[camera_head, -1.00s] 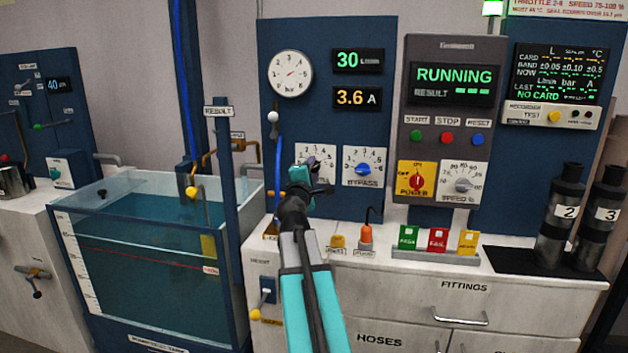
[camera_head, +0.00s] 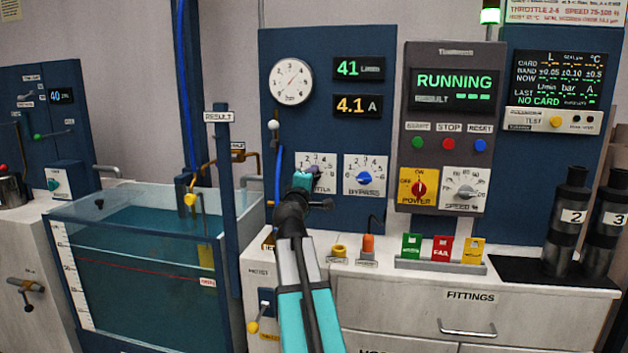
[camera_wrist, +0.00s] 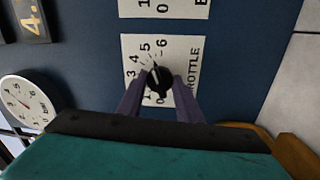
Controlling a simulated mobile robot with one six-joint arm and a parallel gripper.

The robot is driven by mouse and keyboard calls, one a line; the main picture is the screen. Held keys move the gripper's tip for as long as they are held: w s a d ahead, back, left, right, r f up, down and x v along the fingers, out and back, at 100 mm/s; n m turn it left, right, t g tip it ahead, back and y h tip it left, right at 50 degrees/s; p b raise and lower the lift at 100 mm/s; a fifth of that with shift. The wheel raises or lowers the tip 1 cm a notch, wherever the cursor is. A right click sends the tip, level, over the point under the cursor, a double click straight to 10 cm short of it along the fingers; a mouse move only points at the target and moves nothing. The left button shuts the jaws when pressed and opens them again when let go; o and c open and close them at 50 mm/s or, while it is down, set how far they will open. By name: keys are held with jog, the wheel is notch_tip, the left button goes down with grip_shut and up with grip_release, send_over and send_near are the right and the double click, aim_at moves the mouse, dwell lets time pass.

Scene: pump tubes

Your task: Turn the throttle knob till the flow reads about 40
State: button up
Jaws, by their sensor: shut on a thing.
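The throttle knob (camera_wrist: 158,82) is black and sits on a white dial plate (camera_wrist: 187,60) numbered 0 to 6, sideways in the wrist view. My gripper (camera_wrist: 158,96) is shut on the knob, one finger on either side of it. I cannot read the knob's pointer exactly. In the head view the throttle plate (camera_head: 314,160) is partly hidden behind my gripper (camera_head: 303,180). The green flow display (camera_head: 359,68) reads 41 L/min.
The blue bypass knob (camera_head: 365,177) is close to the right of the throttle. The amber display (camera_head: 358,106) reads 4.1 A. A round pressure gauge (camera_head: 292,82) hangs above. The pump screen (camera_head: 454,82) says RUNNING. A water tank (camera_head: 140,260) stands at left.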

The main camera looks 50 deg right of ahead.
jog(key=shift+a+f, duration=0.1)
jog(key=o, duration=1)
jog(key=shift+o, duration=0.2)
jog(key=shift+s+a, duration=0.1)
jog(key=b+v, duration=0.2)
jog(key=v, duration=0.9)
jog(key=shift+a+f, duration=0.15)
jog(key=shift+s+a+b, duration=0.1)
jog(key=shift+b, duration=0.2)
